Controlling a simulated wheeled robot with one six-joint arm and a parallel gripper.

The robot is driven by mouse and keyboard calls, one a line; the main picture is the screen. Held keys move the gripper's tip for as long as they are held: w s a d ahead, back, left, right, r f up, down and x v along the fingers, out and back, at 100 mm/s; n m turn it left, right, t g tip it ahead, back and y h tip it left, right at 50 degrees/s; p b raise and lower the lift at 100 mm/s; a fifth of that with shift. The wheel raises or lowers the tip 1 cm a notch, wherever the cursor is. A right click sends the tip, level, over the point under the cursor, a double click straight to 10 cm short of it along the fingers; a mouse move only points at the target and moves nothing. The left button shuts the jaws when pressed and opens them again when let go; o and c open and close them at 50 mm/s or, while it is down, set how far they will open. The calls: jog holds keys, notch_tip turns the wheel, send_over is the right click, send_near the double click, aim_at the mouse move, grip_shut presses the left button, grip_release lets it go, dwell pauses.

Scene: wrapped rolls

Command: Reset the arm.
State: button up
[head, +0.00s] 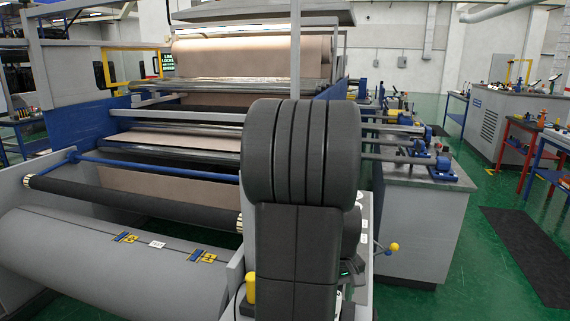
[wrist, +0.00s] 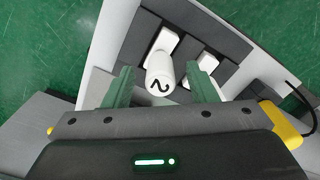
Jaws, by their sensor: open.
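My gripper (wrist: 160,88) shows in the wrist view with its two green fingers spread apart. A white cylinder (wrist: 160,72) with a dark mark like a "2" on its end stands between and just beyond the fingers. I cannot tell whether the fingers touch it.
A large wrapped grey roll (head: 110,265) lies at the front left. A blue-framed machine with a brown web roll (head: 235,60) stands behind. A grey cabinet (head: 425,215) is close on the right. Green floor with a dark mat (head: 525,250) lies farther right.

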notch_tip(320, 180, up, 12)
notch_tip(320, 180, down, 14)
jog(key=shift+s+r, duration=0.1)
jog(key=shift+r, duration=0.15)
notch_tip(320, 180, up, 4)
jog(key=p, duration=0.3)
jog(key=shift+r, duration=0.2)
jog(key=shift+r+p, duration=1)
jog(key=shift+r, duration=0.25)
